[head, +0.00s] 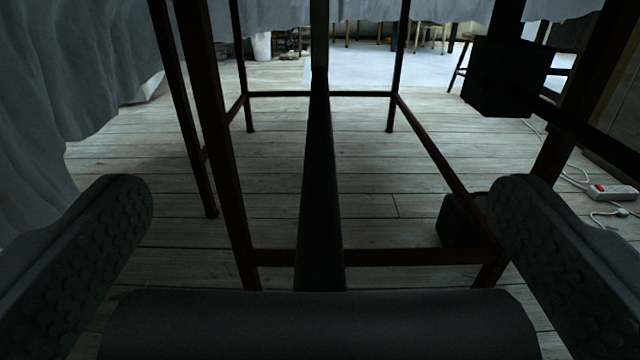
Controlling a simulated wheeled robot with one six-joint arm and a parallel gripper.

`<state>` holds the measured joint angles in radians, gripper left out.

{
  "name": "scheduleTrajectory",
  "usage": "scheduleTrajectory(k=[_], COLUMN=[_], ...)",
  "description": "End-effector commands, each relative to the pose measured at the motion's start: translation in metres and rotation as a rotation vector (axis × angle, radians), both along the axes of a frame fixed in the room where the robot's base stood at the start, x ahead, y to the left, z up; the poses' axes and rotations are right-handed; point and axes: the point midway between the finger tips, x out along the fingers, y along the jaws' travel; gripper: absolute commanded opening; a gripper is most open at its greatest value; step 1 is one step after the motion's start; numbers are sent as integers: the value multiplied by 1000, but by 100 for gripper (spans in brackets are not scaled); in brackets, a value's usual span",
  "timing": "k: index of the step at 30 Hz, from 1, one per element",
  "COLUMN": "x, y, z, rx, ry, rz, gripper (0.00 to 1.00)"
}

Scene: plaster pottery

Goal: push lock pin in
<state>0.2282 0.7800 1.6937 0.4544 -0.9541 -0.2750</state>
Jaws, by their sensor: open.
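My gripper (320,198) is open, with one studded grey finger at the left and one at the right of the view. No lock pin can be made out. A dark upright bar (320,190) runs up the middle of the picture between the fingers. A dark, rounded horizontal shape (320,325) fills the bottom edge between them; I cannot tell whether it is part of me. Nothing is visibly held between the fingers.
A dark red metal frame (370,257) with legs and low crossbars stands ahead on the plank floor (370,215). Grey cloth (60,80) hangs at left. A dark box (505,75) is at upper right. A power strip (610,191) with white cable lies at right.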

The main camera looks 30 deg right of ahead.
Motion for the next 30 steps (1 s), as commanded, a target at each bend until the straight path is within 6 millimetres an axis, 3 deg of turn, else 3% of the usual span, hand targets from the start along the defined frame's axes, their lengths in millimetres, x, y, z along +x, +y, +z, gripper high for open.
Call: scheduleTrajectory(k=[7, 16, 20, 30], x=[0, 0, 0, 1], y=[0, 0, 0, 0], z=[0, 0, 5, 45], rx=[0, 0, -1, -1], ry=[0, 0, -1, -2], rz=[0, 0, 0, 1], gripper=[100, 43, 43, 43])
